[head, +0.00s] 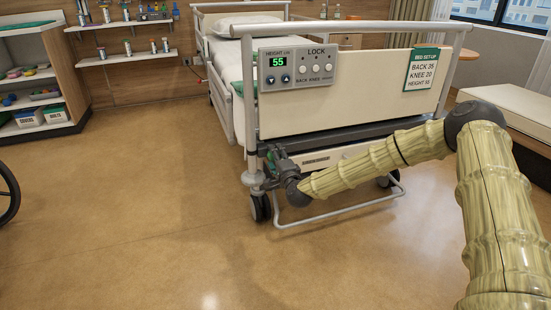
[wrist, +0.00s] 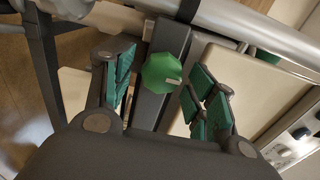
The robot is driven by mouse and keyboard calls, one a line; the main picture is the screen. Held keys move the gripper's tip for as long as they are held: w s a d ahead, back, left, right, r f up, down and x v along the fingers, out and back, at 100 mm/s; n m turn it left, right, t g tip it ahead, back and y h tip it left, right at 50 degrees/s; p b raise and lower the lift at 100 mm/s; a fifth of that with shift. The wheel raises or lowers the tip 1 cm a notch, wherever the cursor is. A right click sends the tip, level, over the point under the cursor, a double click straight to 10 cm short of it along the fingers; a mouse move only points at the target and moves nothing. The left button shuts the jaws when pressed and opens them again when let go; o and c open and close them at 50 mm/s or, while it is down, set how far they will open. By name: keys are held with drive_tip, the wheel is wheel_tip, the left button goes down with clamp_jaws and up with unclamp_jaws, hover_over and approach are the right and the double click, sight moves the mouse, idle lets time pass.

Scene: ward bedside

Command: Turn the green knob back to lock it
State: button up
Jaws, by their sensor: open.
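The green knob (wrist: 161,72) shows in the wrist view as a faceted cap with a small pale mark at its right side. It sits on a dark bar of the bed frame. My gripper (wrist: 160,80) is open, with one green-padded finger on each side of the knob. Gaps show between the pads and the knob, and I see no contact. In the head view my gripper (head: 267,157) is at the lower left corner of the bed's foot end. The knob cannot be made out there.
The bed's footboard (head: 335,108) carries a control panel (head: 296,67) reading 55 and a green-and-white setup sign (head: 421,70). Grey rails (wrist: 245,25) run close behind the knob. A caster (head: 259,207) stands below my gripper. The floor (head: 130,220) at left is clear.

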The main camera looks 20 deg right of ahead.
drive_tip(key=s, duration=1.2)
drive_tip(key=shift+d, duration=0.2)
drive_tip(key=s+a+f+n+g+y, duration=0.1)
drive_tip(key=s+a+f+n+g, duration=0.25)
drive_tip(key=s+f, duration=0.4)
drive_tip(key=s+a+f+n+g+y+p, duration=0.1)
drive_tip(key=s+a+f+n+g, duration=0.1)
drive_tip(key=s+a+f, duration=0.5)
drive_tip(key=s+a+f+n+g+y, duration=0.1)
drive_tip(key=s+a+f+n+g, duration=0.2)
drive_tip(key=s+f, duration=0.35)
drive_tip(key=s+d+f+n+g+h, duration=0.1)
drive_tip(key=s+d+f+n+g, duration=0.2)
drive_tip(key=s, duration=0.7)
drive_tip(key=s+d+f+n+g+h+p, duration=0.1)
drive_tip(key=s+d+f+n+g, duration=0.2)
drive_tip(key=s, duration=0.6)
drive_tip(key=s+d+f+n+g+h, duration=0.1)
drive_tip(key=s+f+n+g, duration=0.3)
drive_tip(key=s, duration=0.6)
wheel_tip(320, 180, up, 37)
drive_tip(key=s+d+m+p, duration=0.1)
drive_tip(key=p, duration=3.7)
drive_tip(key=shift+s+h, duration=0.15)
drive_tip(key=shift+h, duration=0.15)
